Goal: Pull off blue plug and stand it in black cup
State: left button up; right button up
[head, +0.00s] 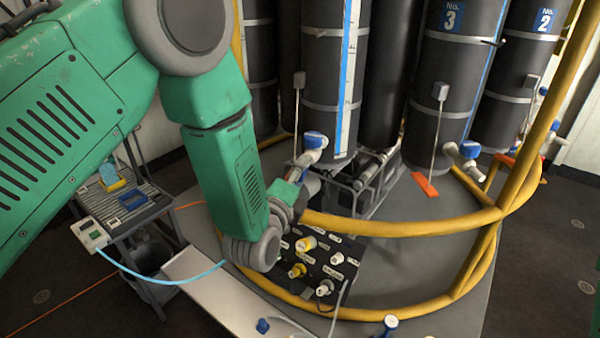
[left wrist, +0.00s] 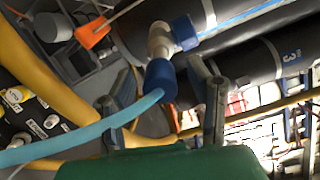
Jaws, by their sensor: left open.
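A blue plug (left wrist: 161,82) sits on the end of a white pipe fitting (left wrist: 160,42) in the left wrist view. A light blue hose (left wrist: 90,132) runs up to the plug; whether it joins it I cannot tell. My left gripper (left wrist: 163,90) is open, with its fingers on either side of the plug and no clear contact. In the head view my left gripper (head: 303,180) is just below the blue-capped fitting (head: 313,140) and partly hidden. I cannot make out a black cup for certain. My right gripper is not in view.
A yellow rail (head: 400,228) curves around the black columns (head: 450,60). A connector panel (head: 315,262) lies below my gripper. A cart (head: 140,205) stands at left, with a dark bin (head: 150,258) beneath. A pale bench (head: 215,295) is in front.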

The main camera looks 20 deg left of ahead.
pick_arm(q)
grip_shut()
jog(key=shift+s, duration=0.1)
jog(key=shift+s+a+p, duration=0.15)
jog(key=shift+s+p, duration=0.1)
jog(key=shift+s, duration=1.2)
jog(key=shift+s+a+p, duration=0.1)
jog(key=shift+s+p, duration=0.1)
jog(key=shift+s, duration=1.25)
